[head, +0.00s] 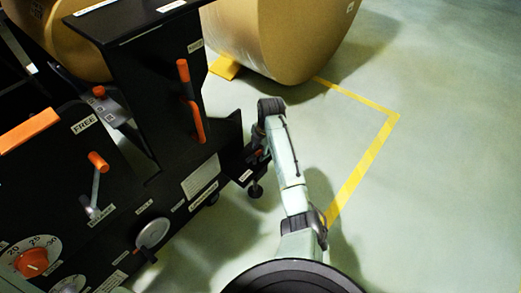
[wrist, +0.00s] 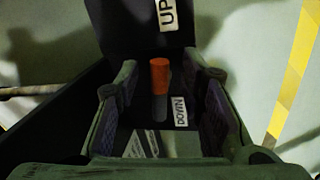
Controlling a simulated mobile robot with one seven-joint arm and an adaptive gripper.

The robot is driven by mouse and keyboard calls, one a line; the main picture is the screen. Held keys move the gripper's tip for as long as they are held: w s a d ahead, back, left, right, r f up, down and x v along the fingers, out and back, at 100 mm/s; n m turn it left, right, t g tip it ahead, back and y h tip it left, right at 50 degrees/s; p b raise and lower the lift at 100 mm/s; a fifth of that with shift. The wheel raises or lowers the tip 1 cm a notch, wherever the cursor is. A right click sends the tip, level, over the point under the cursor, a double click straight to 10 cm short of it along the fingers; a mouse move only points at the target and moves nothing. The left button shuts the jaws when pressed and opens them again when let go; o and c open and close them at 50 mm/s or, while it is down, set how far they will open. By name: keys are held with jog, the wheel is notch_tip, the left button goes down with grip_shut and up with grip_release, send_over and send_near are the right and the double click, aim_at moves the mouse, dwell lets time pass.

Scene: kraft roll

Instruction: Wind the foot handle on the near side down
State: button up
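The foot handle is an orange knob (wrist: 160,74) on a short grey arm, seen in the wrist view above a black plate marked UP and DOWN. The DOWN label (wrist: 179,111) is just right of the knob. My gripper (wrist: 166,82) is open, with one finger on each side of the knob and a visible gap to both. In the head view my gripper (head: 255,158) reaches down at the right end of the black machine, by a small black foot (head: 256,190). There the handle is mostly hidden by my gripper.
A large brown paper roll (head: 280,35) stands behind. Floor right of my arm is clear, marked by a yellow line (head: 365,160).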

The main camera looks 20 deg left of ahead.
grip_shut()
dwell(0.5)
